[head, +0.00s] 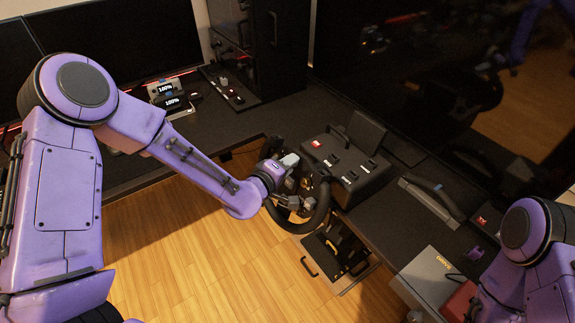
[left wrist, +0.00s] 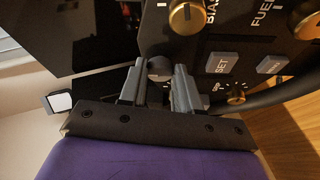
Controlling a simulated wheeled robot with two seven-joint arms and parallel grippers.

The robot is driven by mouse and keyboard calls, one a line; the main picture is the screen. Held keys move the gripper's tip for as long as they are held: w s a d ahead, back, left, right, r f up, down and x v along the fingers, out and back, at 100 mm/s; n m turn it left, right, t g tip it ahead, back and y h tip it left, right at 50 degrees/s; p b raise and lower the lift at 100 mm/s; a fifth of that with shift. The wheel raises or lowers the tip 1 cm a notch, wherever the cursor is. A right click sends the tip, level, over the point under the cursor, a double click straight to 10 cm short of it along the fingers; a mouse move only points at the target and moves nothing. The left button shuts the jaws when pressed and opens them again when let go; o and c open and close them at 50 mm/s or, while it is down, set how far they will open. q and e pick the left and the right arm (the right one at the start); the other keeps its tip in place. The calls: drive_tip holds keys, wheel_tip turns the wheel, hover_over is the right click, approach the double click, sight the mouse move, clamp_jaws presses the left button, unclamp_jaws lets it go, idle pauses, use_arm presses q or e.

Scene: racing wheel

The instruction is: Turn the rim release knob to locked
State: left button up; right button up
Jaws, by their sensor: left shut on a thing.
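The racing wheel (head: 303,218) has a dark round rim and stands at the desk's front edge in the head view. My left gripper (head: 296,172) is at the wheel's hub side, over the upper left of the rim. In the left wrist view, its two grey fingers (left wrist: 160,88) are closed around a small dark round knob (left wrist: 160,68). The knob lies at the edge of the wheel's black panel (left wrist: 210,50). No label on this knob is readable, and its pointer is hidden. My right gripper is outside the head view; only its purple arm shows.
Close to the fingers are gold knobs (left wrist: 187,17) marked BIAS and FUEL, a grey SET button (left wrist: 221,63) and a smaller gold dial (left wrist: 236,97). In the head view, a black button box (head: 345,165) stands behind the wheel. Pedals (head: 335,250) are below.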

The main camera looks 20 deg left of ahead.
use_arm(q)
drive_tip(key=o, duration=1.1)
drive_tip(key=shift+c, duration=0.2)
drive_tip(key=v, duration=1)
drive_tip(key=shift+s+p, duration=0.3)
drive_tip(key=shift+p, duration=0.1)
drive_tip(key=shift+r, duration=0.1)
